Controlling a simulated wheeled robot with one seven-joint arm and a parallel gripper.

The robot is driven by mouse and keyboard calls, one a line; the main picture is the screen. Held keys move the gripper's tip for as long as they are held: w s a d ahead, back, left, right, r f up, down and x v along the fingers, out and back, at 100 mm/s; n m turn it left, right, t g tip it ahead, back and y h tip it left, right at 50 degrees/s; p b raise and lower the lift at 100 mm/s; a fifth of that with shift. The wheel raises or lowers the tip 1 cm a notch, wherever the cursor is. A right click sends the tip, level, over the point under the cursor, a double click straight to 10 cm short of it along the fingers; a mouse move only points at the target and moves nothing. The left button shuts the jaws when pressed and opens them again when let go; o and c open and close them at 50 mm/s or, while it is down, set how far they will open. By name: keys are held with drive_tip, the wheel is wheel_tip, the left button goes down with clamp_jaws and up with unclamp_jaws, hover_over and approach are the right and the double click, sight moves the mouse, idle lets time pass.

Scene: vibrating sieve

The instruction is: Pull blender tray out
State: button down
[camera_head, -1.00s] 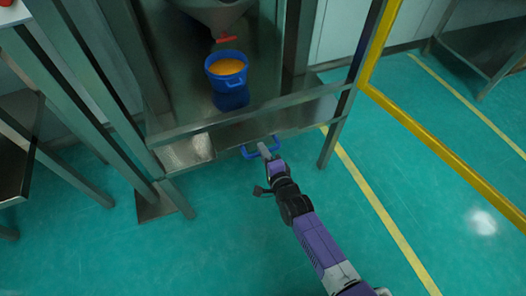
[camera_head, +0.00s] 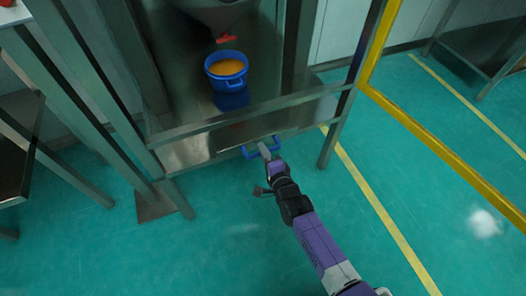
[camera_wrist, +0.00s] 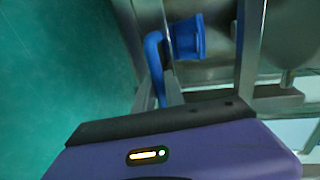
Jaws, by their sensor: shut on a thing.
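The blender tray is a flat metal tray (camera_head: 232,138) low in the steel frame, with a blue handle (camera_head: 249,153) at its front edge. My gripper (camera_head: 265,150) is at this handle and shut on it. The bucket also shows in the wrist view (camera_wrist: 187,40).
A grey hopper (camera_head: 215,14) with a red part hangs above the bucket. Steel legs (camera_head: 330,140) stand on both sides of the tray. A yellow frame (camera_head: 440,150) stands to the right. The green floor in front is clear apart from my arm.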

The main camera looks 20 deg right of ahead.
drive_tip(key=shift+s, duration=0.1)
drive_tip(key=f+p+v, duration=0.2)
drive_tip(key=f+v, duration=0.1)
drive_tip(key=v, duration=1.3)
drive_tip(key=s+f+p+v, duration=0.1)
drive_tip(key=f+p+v, duration=0.2)
drive_tip(key=v, duration=1.4)
drive_tip(key=shift+s+f, duration=0.25)
drive_tip(key=shift+f, duration=0.25)
drive_tip(key=c, duration=1.4)
unclamp_jaws()
drive_tip(key=v, duration=0.7)
drive_tip(key=shift+s+p, duration=0.4)
drive_tip(key=shift+r, duration=0.1)
